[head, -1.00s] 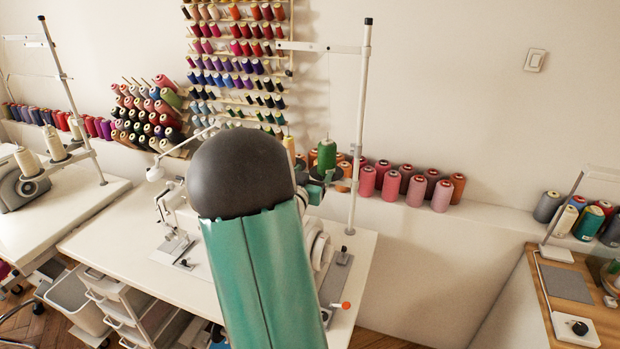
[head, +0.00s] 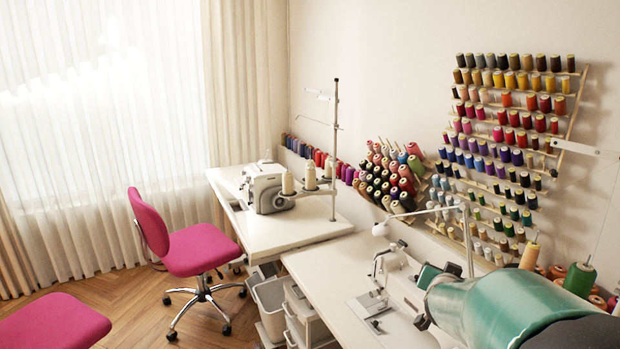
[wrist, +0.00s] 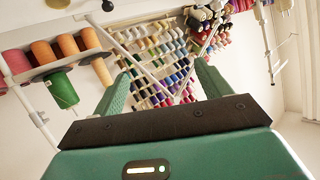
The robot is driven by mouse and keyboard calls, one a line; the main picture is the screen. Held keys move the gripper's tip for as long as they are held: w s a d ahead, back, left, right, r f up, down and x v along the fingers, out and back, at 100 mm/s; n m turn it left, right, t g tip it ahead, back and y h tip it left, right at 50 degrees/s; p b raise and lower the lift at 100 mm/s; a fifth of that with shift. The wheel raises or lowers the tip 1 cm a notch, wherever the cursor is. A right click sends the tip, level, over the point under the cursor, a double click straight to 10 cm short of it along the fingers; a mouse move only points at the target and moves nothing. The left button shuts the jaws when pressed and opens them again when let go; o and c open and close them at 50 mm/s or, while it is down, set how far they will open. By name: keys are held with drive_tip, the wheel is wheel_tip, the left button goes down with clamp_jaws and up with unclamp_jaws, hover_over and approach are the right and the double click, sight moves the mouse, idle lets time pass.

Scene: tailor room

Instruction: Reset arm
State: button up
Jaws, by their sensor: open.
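My gripper (wrist: 160,92) shows in the wrist view with its two green fingers spread apart. Nothing is between them; the thread rack on the wall shows in the gap behind. In the head view my green arm reaches in from the lower right corner, over the right part of the white sewing table (head: 318,272).
A sewing machine (head: 385,285) and a lamp arm stand close to my arm. A wall rack (head: 510,135) holds many thread spools. A green spool (head: 579,279) stands just behind my arm. Pink chairs (head: 185,240) stand at left on open wooden floor.

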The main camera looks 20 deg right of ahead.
drive_tip(key=s+a+r+n+y, duration=0.1)
drive_tip(key=s+a+n+y, duration=0.2)
drive_tip(key=a, duration=0.8)
drive_tip(key=a+r+n+y, duration=0.25)
drive_tip(key=a+y, duration=0.25)
drive_tip(key=a, duration=0.7)
drive_tip(key=s+a+f+n+g+y, duration=0.1)
drive_tip(key=s+a+n+g, duration=0.3)
drive_tip(key=s+a, duration=0.6)
drive_tip(key=s+f+n, duration=0.1)
drive_tip(key=s, duration=0.3)
drive_tip(key=shift+a, duration=0.2)
drive_tip(key=shift+s, duration=0.1)
